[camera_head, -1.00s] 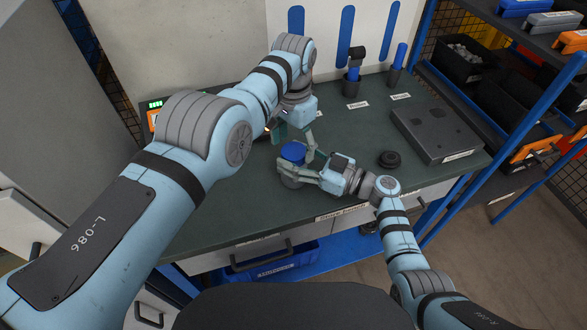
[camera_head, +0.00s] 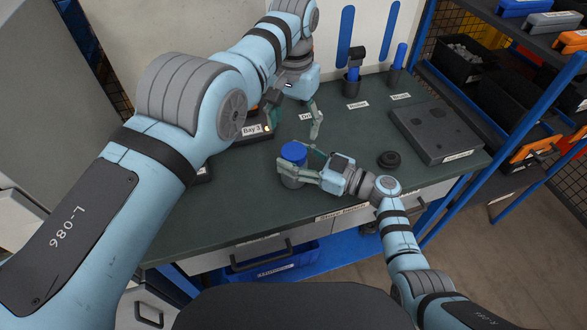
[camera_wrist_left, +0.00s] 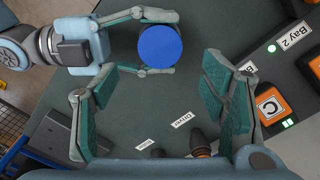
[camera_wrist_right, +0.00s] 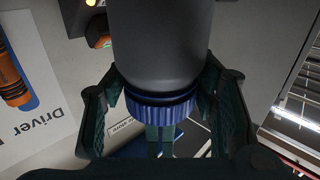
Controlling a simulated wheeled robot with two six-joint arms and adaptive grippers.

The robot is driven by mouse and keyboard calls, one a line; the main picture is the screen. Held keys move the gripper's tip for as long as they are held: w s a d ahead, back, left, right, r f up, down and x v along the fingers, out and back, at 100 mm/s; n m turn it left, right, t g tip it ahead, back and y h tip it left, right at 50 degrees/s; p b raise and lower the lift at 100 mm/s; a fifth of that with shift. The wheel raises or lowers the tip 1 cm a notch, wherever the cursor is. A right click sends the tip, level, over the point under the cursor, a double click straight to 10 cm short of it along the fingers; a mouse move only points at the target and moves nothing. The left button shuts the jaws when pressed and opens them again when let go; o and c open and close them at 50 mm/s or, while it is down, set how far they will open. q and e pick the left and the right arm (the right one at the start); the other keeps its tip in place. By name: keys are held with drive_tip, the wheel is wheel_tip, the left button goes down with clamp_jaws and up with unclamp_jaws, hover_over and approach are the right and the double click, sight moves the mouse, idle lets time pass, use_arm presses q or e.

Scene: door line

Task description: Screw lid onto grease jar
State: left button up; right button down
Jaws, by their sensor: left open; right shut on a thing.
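The right wrist view shows the grey jar body (camera_wrist_right: 163,45) and the lid's ribbed blue rim (camera_wrist_right: 152,108) between the fingers. I cannot tell how tightly the lid is seated. My left gripper (camera_head: 295,122) is open and empty, above and behind the jar. The left wrist view shows the round lid top (camera_wrist_left: 160,47) apart from its fingers.
A black ring-shaped part (camera_head: 389,159) lies right of the jar, near a dark grey block with recesses (camera_head: 436,132). Tool holders (camera_head: 352,85) stand at the back. A Bay 3 charger (camera_head: 257,130) sits at the left rear. The bench front is clear.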

sight(294, 151)
use_arm(q)
drive_tip(key=shift+f, duration=0.15)
wheel_tip(294, 151, down, 8)
drive_tip(key=shift+r, duration=0.1)
drive_tip(key=shift+c, duration=0.3)
drive_tip(key=c, duration=1.2)
drive_tip(key=shift+o, duration=0.2)
drive_tip(key=m, duration=0.3)
drive_tip(key=o, duration=1.3)
drive_tip(key=shift+c, duration=0.4)
